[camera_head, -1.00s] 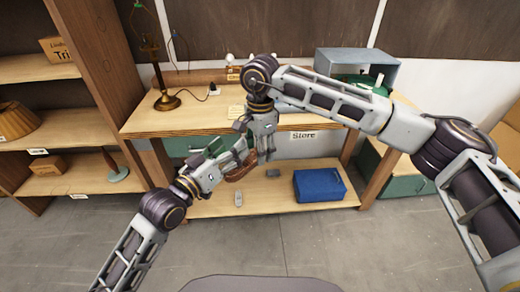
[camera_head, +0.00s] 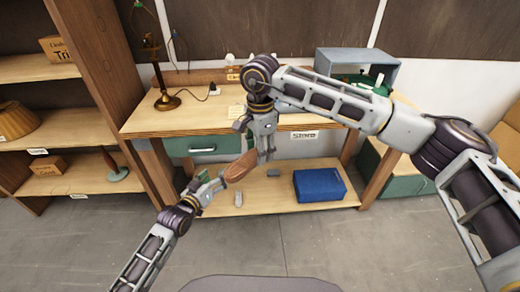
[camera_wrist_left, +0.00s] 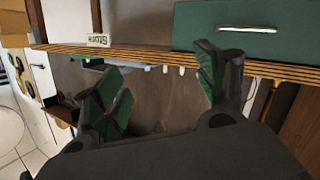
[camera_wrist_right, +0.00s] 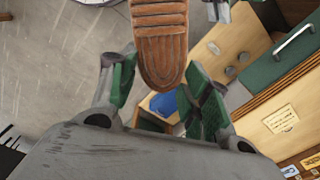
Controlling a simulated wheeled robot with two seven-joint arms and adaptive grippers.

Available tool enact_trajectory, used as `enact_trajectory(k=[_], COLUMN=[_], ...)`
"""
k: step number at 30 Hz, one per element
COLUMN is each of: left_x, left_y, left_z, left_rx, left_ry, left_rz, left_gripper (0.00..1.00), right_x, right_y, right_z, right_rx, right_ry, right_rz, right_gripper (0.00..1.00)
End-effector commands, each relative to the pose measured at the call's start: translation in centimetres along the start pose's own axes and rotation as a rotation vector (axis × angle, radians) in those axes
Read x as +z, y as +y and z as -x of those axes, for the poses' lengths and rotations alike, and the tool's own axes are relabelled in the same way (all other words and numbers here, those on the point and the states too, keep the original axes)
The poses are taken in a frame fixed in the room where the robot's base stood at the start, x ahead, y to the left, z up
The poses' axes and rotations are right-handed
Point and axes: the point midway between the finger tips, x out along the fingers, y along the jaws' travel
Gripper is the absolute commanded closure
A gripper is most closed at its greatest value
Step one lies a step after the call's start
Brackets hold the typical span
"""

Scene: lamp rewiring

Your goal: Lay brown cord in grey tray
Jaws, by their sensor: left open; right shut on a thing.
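The brown cord (camera_head: 240,167) is a flat, ribbed bundle held tilted in front of the bench. In the right wrist view the cord (camera_wrist_right: 160,42) has its rounded end between the fingers. My right gripper (camera_head: 265,154) is shut on its upper right end. I cannot identify the grey tray with certainty; a grey open-fronted metal box (camera_head: 343,64) stands on the right of the bench top.
The bench (camera_head: 150,122) has a green drawer (camera_head: 215,148) and a lower shelf (camera_head: 275,200) with a blue box (camera_head: 320,186) and small grey items. A brass lamp (camera_head: 166,98) stands at the bench's left. Shelving (camera_head: 85,185) is at the left. The front floor is clear.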

Motion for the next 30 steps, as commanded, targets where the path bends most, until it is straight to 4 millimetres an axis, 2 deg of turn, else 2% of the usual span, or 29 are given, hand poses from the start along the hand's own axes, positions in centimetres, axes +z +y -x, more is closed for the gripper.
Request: enact_trajectory(k=[1, 14, 23, 30], left_x=[1.5, 13.4, 22.0, 28.9], left_y=[-1.0, -8.5, -13.0, -16.0], left_z=[-0.2, -0.3, 1.4, 4.0], left_rx=[-0.019, -0.151, -0.227, -0.278], left_ry=[-0.021, -0.193, -0.325, -0.437], left_rz=[-0.003, -0.053, -0.090, -0.119], left_gripper=[0.28, 0.28, 0.28, 0.28], right_x=[0.0, 0.0, 0.0, 0.0], right_y=[0.0, 0.0, 0.0, 0.0], right_z=[0.0, 0.0, 0.0, 0.0], right_rx=[0.000, 0.000, 0.000, 0.000], right_ry=[0.000, 0.000, 0.000, 0.000], right_rz=[0.000, 0.000, 0.000, 0.000], right_gripper=[0.82, 0.82, 0.82, 0.82])
